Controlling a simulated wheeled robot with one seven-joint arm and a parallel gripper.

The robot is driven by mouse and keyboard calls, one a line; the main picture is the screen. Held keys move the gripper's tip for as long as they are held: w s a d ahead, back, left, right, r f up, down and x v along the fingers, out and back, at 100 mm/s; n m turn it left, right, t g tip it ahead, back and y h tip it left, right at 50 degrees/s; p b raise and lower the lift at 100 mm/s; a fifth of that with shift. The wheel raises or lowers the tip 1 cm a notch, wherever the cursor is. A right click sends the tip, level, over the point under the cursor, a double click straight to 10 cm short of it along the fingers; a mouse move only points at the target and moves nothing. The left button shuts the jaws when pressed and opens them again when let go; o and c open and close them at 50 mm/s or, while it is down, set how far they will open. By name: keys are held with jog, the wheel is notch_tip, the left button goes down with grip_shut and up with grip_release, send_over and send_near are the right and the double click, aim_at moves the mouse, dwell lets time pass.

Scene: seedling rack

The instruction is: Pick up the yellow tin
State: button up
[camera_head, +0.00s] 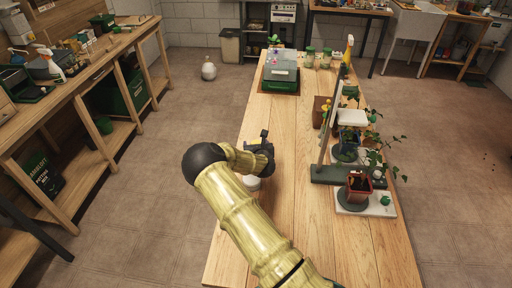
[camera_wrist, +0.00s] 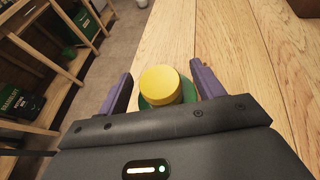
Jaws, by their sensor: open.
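The yellow tin (camera_wrist: 161,86) shows in the wrist view as a round yellow lid seen from above, with a green rim or base under it. It is between the two purple-grey fingers of my gripper (camera_wrist: 163,84), with a gap on each side. My gripper is open around it. In the head view my gripper (camera_head: 260,147) is over the left edge of the wooden table (camera_head: 285,215). The tin cannot be made out there. A small whitish round thing (camera_head: 252,183) shows beside my arm.
A rack with seedlings and a potted plant (camera_head: 358,186) stands on the table's right side. A grey-and-green box (camera_head: 281,72), jars (camera_head: 309,57) and a spray bottle (camera_head: 348,50) are at the far end. The middle of the table is clear.

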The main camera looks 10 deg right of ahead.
jog(key=c, duration=1.1)
notch_tip(320, 180, up, 10)
jog(key=shift+r+b, duration=0.1)
jog(key=shift+b, duration=0.6)
